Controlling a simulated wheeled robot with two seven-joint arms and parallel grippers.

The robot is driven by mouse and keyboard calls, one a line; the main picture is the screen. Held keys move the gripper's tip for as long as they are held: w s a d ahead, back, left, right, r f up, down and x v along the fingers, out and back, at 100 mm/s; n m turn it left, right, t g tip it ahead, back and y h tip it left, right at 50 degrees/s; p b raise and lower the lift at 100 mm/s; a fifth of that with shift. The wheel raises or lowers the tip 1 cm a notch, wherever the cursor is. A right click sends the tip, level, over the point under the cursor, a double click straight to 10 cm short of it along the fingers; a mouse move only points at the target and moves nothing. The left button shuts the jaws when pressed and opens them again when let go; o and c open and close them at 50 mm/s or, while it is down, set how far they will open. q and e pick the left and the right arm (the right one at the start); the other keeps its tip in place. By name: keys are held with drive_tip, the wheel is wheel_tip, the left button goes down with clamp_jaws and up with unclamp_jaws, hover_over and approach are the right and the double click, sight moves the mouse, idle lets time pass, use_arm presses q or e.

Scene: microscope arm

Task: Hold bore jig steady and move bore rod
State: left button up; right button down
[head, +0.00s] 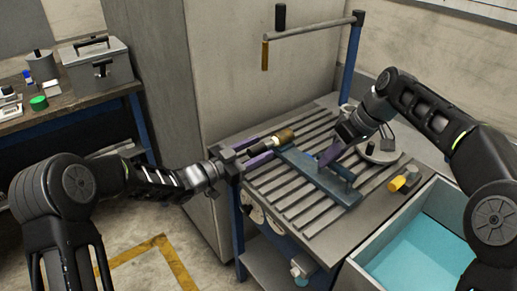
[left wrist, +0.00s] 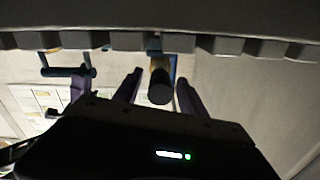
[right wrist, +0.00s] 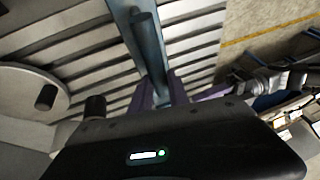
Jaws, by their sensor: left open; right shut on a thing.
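The bore jig (head: 312,176) is a long blue block with a raised handle, lying across the slotted table. My right gripper (head: 334,160) is shut on it from above; the jig also shows between the fingers in the right wrist view (right wrist: 143,45). The bore rod (head: 281,137) has a brass end and a dark shaft, and lies near the jig's far left end. My left gripper (head: 262,151) is open beside the rod's dark end. In the left wrist view, that rod end (left wrist: 160,92) appears between the two separate fingers.
The slotted table (head: 318,222) carries a round grey plate (head: 380,152) and a yellow-and-black knob (head: 404,181) at right. A blue-lined bin (head: 415,255) stands at front right. A post with a horizontal arm (head: 315,28) rises behind. A side bench (head: 68,95) is at left.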

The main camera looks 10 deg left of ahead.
use_arm(q)
drive_tip(key=v, duration=1.1)
drive_tip(key=shift+s+a, duration=0.15)
drive_tip(key=shift+s, duration=0.1)
drive_tip(key=shift+s+a, duration=0.45)
drive_tip(key=shift+a, duration=0.05)
drive_tip(key=shift+w+d, duration=0.1)
drive_tip(key=shift+d, duration=0.05)
drive_tip(key=x, duration=1.1)
drive_tip(key=shift+w+d+f, duration=0.15)
drive_tip(key=shift+w+d, duration=0.05)
drive_tip(key=shift+w, duration=0.1)
drive_tip(key=shift+c, duration=0.2)
clamp_jaws()
